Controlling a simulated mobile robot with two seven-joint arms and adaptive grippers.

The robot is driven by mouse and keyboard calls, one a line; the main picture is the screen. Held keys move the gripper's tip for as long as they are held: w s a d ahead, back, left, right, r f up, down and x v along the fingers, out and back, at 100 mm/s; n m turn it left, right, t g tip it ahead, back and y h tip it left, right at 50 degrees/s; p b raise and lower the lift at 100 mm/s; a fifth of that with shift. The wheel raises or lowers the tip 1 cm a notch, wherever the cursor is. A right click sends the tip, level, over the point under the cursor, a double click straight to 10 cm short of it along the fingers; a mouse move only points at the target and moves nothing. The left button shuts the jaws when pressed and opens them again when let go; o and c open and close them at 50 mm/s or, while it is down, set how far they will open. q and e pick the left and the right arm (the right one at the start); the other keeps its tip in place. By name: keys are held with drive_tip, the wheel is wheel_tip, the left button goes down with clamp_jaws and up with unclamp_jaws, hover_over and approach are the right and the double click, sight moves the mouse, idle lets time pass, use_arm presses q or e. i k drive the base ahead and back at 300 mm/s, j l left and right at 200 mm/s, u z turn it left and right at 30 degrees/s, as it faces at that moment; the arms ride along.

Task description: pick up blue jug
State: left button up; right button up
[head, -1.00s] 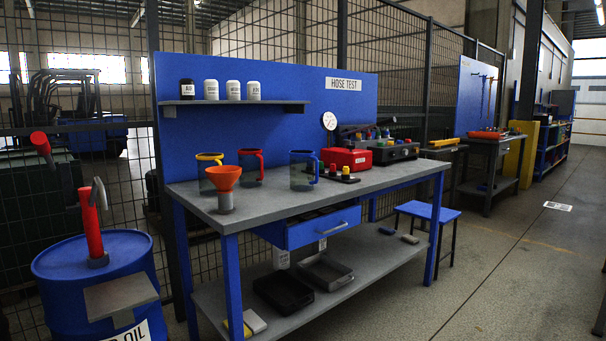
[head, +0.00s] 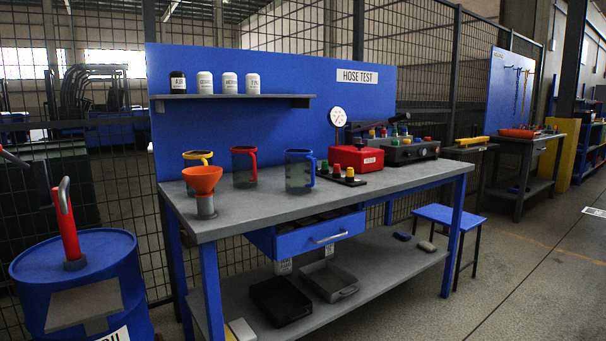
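The blue jug (head: 298,172) stands upright on the grey workbench top (head: 330,205). It has a blue rim and a blue handle on its right side, and its body looks dark and see-through. A red jug (head: 244,167) stands to its left, and a yellow-rimmed jug (head: 198,159) stands further left, partly hidden by an orange funnel (head: 203,180). Neither of my grippers shows in the head view.
Right of the blue jug are a small black tray with coloured pegs (head: 342,176) and a red box (head: 356,158). A blue drawer (head: 318,234) is slightly open at the front. A blue oil drum (head: 110,255) stands left, a blue stool (head: 449,216) right.

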sight(299, 164)
drive_tip(key=i+l+u, duration=0.1)
drive_tip(key=l, duration=0.25)
drive_tip(key=i+l, duration=0.25)
drive_tip(key=i+l+u, duration=0.15)
drive_tip(key=l, duration=0.3)
drive_tip(key=i+l+u, duration=0.1)
drive_tip(key=l, duration=0.25)
drive_tip(key=i+l+u, duration=0.1)
drive_tip(key=l, duration=0.3)
drive_tip(key=i+l, duration=0.15)
drive_tip(key=l, duration=0.25)
drive_tip(key=u, duration=0.05)
